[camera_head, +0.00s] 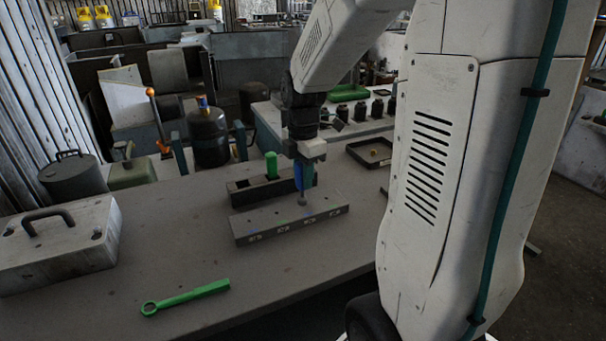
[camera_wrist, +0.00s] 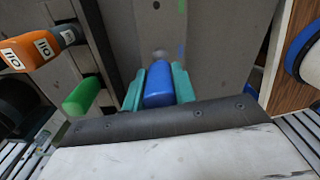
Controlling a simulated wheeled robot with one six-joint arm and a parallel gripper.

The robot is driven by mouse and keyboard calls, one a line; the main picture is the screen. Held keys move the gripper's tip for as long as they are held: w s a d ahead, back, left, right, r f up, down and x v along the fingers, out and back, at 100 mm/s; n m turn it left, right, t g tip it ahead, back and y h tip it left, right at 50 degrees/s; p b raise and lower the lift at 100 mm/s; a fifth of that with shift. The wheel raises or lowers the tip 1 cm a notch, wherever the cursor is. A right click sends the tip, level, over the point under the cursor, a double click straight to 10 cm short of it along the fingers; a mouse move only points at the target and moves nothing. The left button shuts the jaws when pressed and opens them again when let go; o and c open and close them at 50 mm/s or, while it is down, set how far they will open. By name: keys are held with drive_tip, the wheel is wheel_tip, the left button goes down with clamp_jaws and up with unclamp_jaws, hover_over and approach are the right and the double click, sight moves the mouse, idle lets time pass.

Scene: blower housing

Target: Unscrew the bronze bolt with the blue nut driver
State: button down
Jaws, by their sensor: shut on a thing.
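My gripper (camera_head: 304,175) is shut on the blue nut driver (camera_head: 298,177), which hangs upright over the grey bar (camera_head: 322,208). In the wrist view the blue handle (camera_wrist: 158,88) sits between my two teal fingers. The driver's grey lower end (camera_head: 302,199) is at or just above the bar's top face; I cannot tell whether it touches. The bar carries small blue and green marks on top and several pale marks on its front. I cannot make out the bronze bolt; the driver may hide it.
A dark rack (camera_head: 240,193) behind the bar holds a green-handled tool (camera_head: 271,165). A green wrench (camera_head: 186,297) lies at the bench front. A black tray (camera_head: 360,145) with a small yellowish piece (camera_head: 374,153) is at right. A grey toolbox (camera_head: 55,245) stands left.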

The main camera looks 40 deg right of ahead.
drive_tip(key=shift+r, duration=0.1)
drive_tip(key=shift+r, duration=3.9)
drive_tip(key=shift+s, duration=0.1)
